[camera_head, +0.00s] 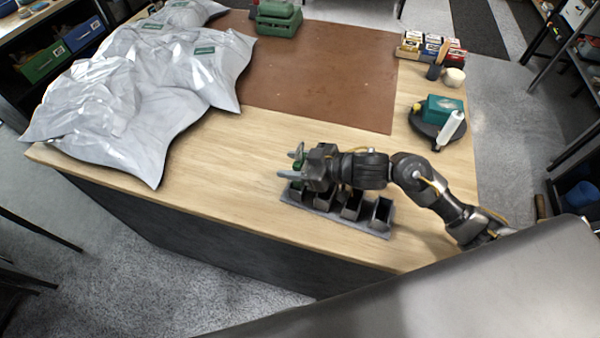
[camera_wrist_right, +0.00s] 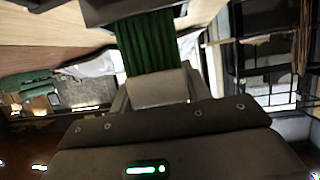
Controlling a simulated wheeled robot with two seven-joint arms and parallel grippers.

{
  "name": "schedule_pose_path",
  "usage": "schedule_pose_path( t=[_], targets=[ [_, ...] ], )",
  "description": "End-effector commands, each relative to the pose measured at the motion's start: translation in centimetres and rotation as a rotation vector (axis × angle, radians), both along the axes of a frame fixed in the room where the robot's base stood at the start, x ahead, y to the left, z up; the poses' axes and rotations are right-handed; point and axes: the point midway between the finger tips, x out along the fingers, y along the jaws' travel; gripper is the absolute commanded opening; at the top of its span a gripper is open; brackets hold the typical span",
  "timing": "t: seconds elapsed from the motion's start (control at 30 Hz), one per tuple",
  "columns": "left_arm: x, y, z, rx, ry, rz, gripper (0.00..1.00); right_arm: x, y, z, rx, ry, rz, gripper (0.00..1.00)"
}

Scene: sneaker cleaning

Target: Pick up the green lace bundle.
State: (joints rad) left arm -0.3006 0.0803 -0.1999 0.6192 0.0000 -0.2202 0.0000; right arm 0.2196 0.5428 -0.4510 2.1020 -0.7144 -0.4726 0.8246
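The green lace bundle (camera_wrist_right: 150,45) shows as upright dark green strands in the right wrist view, in front of my right gripper. Its far end meets a dark edge at the top, and a pale grey block covers its near end. In the head view my right gripper (camera_head: 293,165) is at the left end of a grey holder (camera_head: 373,233) with several open compartments. A little green (camera_head: 297,187) shows in the leftmost compartment beneath the gripper. The fingers look apart, but their contact with the bundle is hidden. My left gripper is out of view.
A crinkled silver-grey covering (camera_head: 130,95) fills the table's left side. A brown mat (camera_head: 320,70) lies at the back, with a green case (camera_head: 278,20) on its far edge. Small boxes (camera_head: 430,48) and a dark round tray (camera_head: 425,128) stand at the right. Wood left of the holder is clear.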

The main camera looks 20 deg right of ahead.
Motion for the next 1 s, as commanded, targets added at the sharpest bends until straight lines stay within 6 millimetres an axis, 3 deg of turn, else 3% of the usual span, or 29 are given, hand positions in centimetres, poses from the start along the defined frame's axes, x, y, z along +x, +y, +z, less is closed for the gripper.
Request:
schedule_pose_path(
  t=[0.1,0.37,0.8,1.0],
  targets=[
    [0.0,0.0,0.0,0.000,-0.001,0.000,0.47,0.0,0.0,0.0,0.000,0.000,0.000,0.25],
    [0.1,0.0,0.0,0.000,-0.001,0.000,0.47,0.0,0.0,0.3,0.000,-0.002,0.001,0.25],
    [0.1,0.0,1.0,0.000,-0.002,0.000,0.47,0.0,-0.1,8.1,-0.002,-0.007,0.000,0.25],
    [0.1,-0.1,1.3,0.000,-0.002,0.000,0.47,0.0,0.0,9.9,0.000,-0.002,0.001,0.25]
  ],
)
